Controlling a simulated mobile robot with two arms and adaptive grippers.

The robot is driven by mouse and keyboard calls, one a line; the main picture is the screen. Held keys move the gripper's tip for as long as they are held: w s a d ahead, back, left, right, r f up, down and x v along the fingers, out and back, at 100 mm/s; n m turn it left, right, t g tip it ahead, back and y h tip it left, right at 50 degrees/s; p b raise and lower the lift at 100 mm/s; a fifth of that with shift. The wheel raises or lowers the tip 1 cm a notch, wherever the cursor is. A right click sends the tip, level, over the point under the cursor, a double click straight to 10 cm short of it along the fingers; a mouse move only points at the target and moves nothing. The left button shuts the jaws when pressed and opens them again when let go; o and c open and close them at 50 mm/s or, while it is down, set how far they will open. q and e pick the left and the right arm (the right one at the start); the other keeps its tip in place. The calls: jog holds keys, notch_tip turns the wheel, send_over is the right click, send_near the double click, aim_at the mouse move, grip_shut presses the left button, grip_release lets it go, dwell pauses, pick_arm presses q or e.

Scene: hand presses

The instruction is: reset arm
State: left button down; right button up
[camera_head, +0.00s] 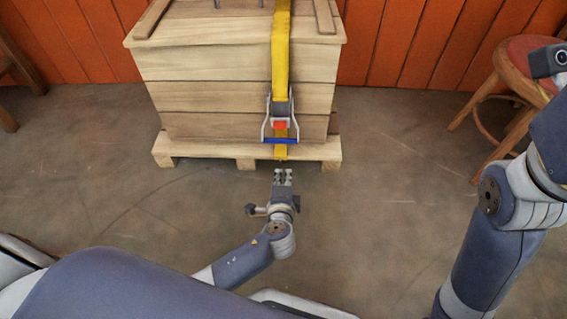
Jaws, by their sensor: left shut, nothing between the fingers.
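My left gripper (283,175) is in the lower middle of the head view, its fingers shut and empty, pointing at the crate. It is just in front of the crate's pallet foot, below the strap buckle (281,113). The buckle is grey metal with a red part and a blue bar, on a yellow strap (280,55) that runs down the front of the wooden crate (210,97). The gripper appears apart from the buckle. My right arm comes in at the right edge; its gripper is out of view.
The crate stands on a wooden pallet (190,150) before an orange plank wall (405,40). A wooden stool (522,50) with a reddish seat stands at the right, partly behind my right arm. Another wooden piece of furniture shows at the far left. The concrete floor (80,185) is bare left of the crate.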

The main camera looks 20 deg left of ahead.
pick_arm(q)
jog(key=shift+s+d, duration=0.1)
jog(key=shift+s, duration=0.2)
